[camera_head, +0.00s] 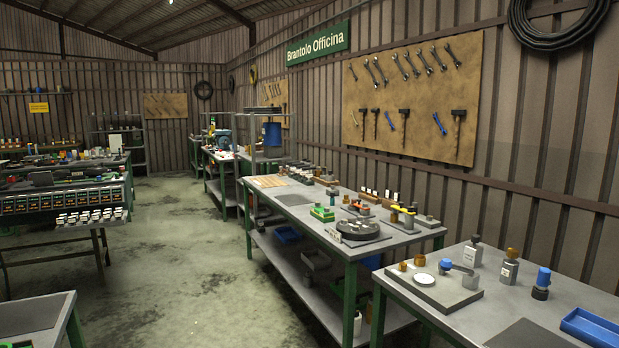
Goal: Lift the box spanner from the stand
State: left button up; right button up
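Neither of my grippers is in view. I cannot single out the box spanner or its stand among the small parts. On the near right bench (400,292), a flat grey plate (430,303) carries a white disc (424,279) and a grey part with a blue end (446,264). An upright blue and black piece (541,283) stands to its right. On the middle bench (385,252), a round dark plate (360,233) and several small coloured parts stand, including a yellow and black upright piece (409,217).
A blue tray (592,327) lies at the right bench edge. Wrenches hang on a wall board (415,100). Open floor (190,260) lies left of the benches.

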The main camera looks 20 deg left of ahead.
aim_at(308, 175)
jog(key=u, duration=0.95)
jog(key=i+j+u, duration=0.25)
jog(key=i, duration=0.45)
jog(key=i+u, duration=0.3)
jog(key=i, duration=4.8)
jog(key=i+z, duration=0.1)
jog(key=i, duration=0.55)
jog(key=i+j+z, duration=0.1)
jog(key=i, duration=0.5)
jog(key=i+j+z, duration=0.1)
jog(key=i, duration=0.55)
